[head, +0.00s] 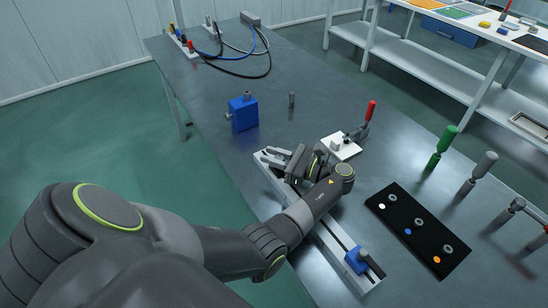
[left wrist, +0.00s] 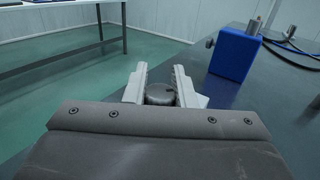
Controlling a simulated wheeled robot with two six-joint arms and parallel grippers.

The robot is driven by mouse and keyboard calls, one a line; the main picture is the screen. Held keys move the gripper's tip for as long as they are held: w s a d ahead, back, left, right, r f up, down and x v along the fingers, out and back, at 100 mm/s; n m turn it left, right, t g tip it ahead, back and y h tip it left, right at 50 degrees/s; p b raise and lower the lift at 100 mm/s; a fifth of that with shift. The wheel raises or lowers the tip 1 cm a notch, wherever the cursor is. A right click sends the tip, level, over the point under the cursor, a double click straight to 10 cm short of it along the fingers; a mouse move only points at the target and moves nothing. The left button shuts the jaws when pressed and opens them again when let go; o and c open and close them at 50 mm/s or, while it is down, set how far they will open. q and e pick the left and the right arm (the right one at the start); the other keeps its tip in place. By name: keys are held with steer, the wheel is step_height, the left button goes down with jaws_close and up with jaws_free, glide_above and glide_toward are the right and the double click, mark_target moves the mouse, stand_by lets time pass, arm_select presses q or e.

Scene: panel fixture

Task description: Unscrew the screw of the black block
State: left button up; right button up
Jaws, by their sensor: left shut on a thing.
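My left gripper (head: 284,164) reaches over the far end of a pale rail (head: 328,238) on the table. In the left wrist view its two light fingers (left wrist: 161,88) stand on either side of a round dark grey knob (left wrist: 160,93) and are shut on it. The knob appears to be the screw head. The black block is not clearly seen; my gripper and wrist cover that end of the rail. My right gripper is not in view.
A blue block (head: 357,261) sits on the near end of the rail. Another blue block (head: 242,114) stands beyond my gripper. A black panel (head: 417,230) with coloured dots lies to the right, near green (head: 442,146) and grey handled tools. A white plate (head: 340,147) is close behind my wrist.

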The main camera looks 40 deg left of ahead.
arm_select(q)
steer(key=shift+s+n+g, duration=0.1)
steer(key=shift+n+g, duration=0.3)
steer(key=shift+g, duration=0.2)
steer(key=o, duration=1)
